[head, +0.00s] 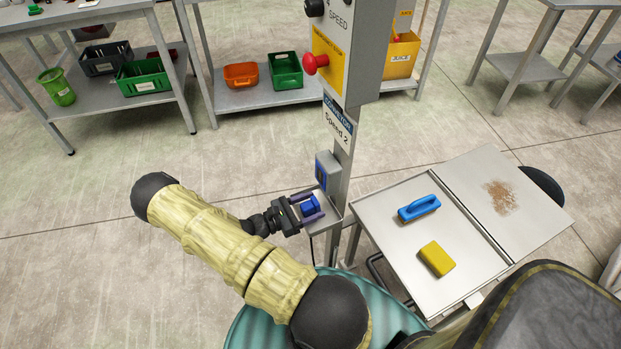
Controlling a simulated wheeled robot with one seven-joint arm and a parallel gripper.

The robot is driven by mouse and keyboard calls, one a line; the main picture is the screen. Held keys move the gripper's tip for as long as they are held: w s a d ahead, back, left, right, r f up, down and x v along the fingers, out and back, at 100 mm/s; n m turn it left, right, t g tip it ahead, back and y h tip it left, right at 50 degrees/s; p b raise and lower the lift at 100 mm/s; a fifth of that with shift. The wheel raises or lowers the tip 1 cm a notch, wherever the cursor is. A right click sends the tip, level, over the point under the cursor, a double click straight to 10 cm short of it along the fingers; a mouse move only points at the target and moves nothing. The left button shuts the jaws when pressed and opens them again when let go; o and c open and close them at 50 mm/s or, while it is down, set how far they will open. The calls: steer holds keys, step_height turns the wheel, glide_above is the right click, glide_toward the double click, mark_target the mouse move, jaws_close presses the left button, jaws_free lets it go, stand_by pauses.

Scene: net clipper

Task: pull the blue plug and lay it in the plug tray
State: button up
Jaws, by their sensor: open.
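The blue plug (310,206) is between the fingers of my gripper (316,204) in the head view. The gripper is open, with one dark finger on each side of the plug. The plug is apart from the blue socket box (322,172) on the grey post, below it in the picture. A small grey metal tray (332,214) on the post lies under the plug and fingertips. The plug appears to be in this tray, but the fingers hide its underside and I cannot tell exact contact.
The post carries a red stop button (316,63) on a yellow panel above. To the right, a metal table (390,240) holds a blue-handled brush (419,208) and a yellow sponge (436,258). A brown crumb patch (501,197) lies on its right part. Floor left of my arm is clear.

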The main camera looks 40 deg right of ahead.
steer(key=shift+a, duration=0.1)
steer(key=v, duration=1.7)
steer(key=shift+w, duration=0.15)
steer(key=shift+a, duration=0.15)
steer(key=b+v, duration=0.3)
steer(key=v, duration=0.6)
steer(key=shift+b, duration=0.3)
steer(key=shift+r, duration=0.1)
